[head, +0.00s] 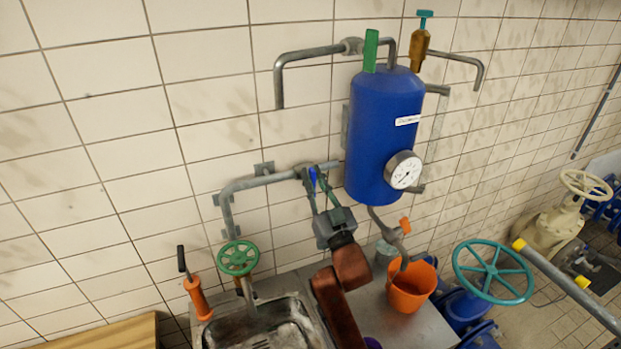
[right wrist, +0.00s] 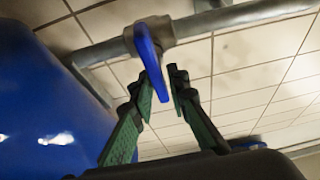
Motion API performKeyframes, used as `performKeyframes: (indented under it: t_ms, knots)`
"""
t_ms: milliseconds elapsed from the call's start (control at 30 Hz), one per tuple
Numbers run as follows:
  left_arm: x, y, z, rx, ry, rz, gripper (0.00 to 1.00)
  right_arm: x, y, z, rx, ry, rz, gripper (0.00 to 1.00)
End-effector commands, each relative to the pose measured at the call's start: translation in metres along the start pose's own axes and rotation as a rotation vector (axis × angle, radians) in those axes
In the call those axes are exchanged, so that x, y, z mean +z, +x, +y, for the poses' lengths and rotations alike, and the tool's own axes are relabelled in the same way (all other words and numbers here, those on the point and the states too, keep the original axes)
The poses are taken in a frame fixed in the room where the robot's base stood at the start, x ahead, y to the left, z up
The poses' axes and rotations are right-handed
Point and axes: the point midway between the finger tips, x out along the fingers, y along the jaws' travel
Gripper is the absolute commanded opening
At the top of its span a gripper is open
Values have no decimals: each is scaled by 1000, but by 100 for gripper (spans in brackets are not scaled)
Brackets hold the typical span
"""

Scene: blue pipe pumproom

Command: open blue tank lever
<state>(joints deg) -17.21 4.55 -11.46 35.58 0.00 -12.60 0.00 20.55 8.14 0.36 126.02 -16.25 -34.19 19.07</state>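The blue tank (head: 382,135) is mounted on the tiled wall and fills the left of the right wrist view (right wrist: 50,100). A small blue lever (head: 312,177) sits on the grey pipe to the tank's left. In the right wrist view the lever (right wrist: 151,58) hangs down from its pale valve body (right wrist: 157,28). My right gripper (head: 317,172) is open, its fingertips at the lever. In the right wrist view the gripper (right wrist: 162,82) has its green fingers on either side of the lever's lower part; contact is unclear. My left gripper is not in view.
A green lever (head: 370,50), a brass valve (head: 420,45) and a gauge (head: 403,170) are on the tank. Below are a sink (head: 265,325), a green handwheel (head: 238,258), an orange bucket (head: 411,288) and a teal wheel (head: 492,271).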

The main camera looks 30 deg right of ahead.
Motion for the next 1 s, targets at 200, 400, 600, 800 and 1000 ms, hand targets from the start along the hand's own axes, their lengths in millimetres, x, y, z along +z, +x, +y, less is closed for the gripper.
performKeyframes:
  t_ms: [200, 400, 600, 800, 1000]
  knots:
    - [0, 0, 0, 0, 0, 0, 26, 0, 0, 0, 0, 0, 0, 0]
    - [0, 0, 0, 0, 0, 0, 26, 0, 0, 0, 0, 0, 0, 0]
    - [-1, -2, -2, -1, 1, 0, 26, 0, 0, -3, -7, -8, 0, 0]
    - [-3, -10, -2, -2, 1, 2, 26, -1, 1, -2, -31, -69, -2, 0]
    - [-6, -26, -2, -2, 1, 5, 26, -3, 1, -4, -83, -199, -2, 0]
